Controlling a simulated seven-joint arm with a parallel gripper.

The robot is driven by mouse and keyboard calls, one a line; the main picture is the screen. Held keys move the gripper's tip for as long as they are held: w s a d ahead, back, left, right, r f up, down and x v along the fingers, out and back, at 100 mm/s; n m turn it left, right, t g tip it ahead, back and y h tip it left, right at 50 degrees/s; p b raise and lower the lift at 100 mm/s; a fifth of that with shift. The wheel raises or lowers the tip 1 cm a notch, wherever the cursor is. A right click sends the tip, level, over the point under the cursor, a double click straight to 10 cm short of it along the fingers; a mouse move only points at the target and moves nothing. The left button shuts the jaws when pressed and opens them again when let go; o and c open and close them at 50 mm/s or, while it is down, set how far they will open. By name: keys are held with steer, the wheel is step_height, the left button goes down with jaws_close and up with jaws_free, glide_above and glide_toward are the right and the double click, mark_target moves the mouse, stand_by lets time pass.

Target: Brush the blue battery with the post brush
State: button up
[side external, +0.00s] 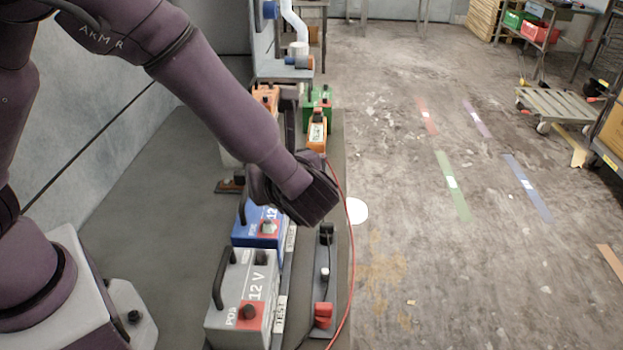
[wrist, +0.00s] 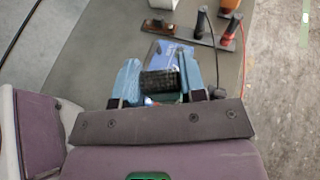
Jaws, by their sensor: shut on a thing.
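The blue battery (side external: 252,235), marked 12 V, stands on the bench behind the grey battery. A red patch with a terminal post shows on its top, and my wrist partly covers its right side. Part of its blue case also shows just beyond the fingers in the wrist view (wrist: 174,51). My gripper (wrist: 161,76) is over the blue battery, its two blue fingers shut on a dark, ribbed cylinder, which looks like the post brush (wrist: 160,84). In the side view my wrist hides the fingers and brush, so contact with a post cannot be told.
A grey 12 V battery (side external: 238,298) stands in front. A dark strip with a red clamp (side external: 322,314) and a black clamp (side external: 326,235) lies to the right. A red cable (side external: 349,250) loops along the bench edge. Orange (side external: 265,96) and green (side external: 324,96) batteries stand behind.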

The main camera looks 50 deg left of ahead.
steer(key=shift+s+a+r+n+g, duration=0.15)
steer(key=shift+s+a+n+g, duration=0.4)
steer(key=shift+a, duration=0.15)
steer(key=shift+f, duration=2.05)
steer(key=shift+f, duration=1.35)
steer(key=o, duration=1)
steer(key=shift+o, duration=0.2)
steer(key=shift+d, duration=0.15)
steer(key=v, duration=1.2)
steer(key=shift+d, duration=0.4)
steer(key=shift+s, duration=0.1)
